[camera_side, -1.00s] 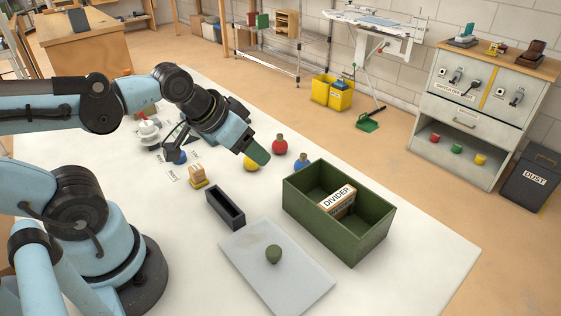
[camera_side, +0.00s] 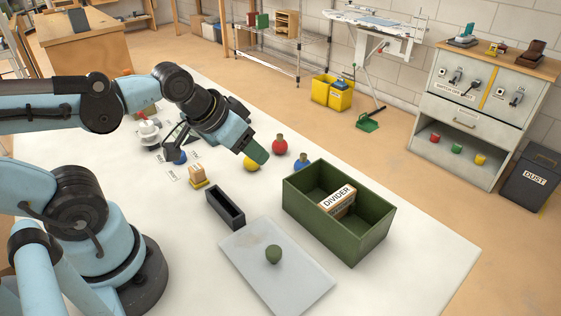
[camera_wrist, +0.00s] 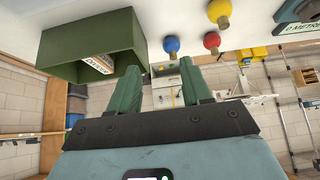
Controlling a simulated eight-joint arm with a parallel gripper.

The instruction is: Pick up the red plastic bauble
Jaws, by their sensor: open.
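The red bauble (camera_side: 279,147) sits on the white table, just right of my gripper (camera_side: 257,153) in the side view. It also shows in the wrist view (camera_wrist: 211,42), near the right fingertip and beyond it. The two green fingers of my gripper (camera_wrist: 163,82) are spread apart with nothing between them. A yellow bauble (camera_side: 251,164) is partly hidden by the fingers in the side view. A blue bauble (camera_side: 301,166) stands beside the green box and is partly hidden by it.
The green box (camera_side: 369,237) holds a DIVIDER block (camera_side: 336,198). A black tray (camera_side: 225,209) and a grey board (camera_side: 306,287) with a green bauble (camera_side: 273,254) lie nearer. The table's right end is clear.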

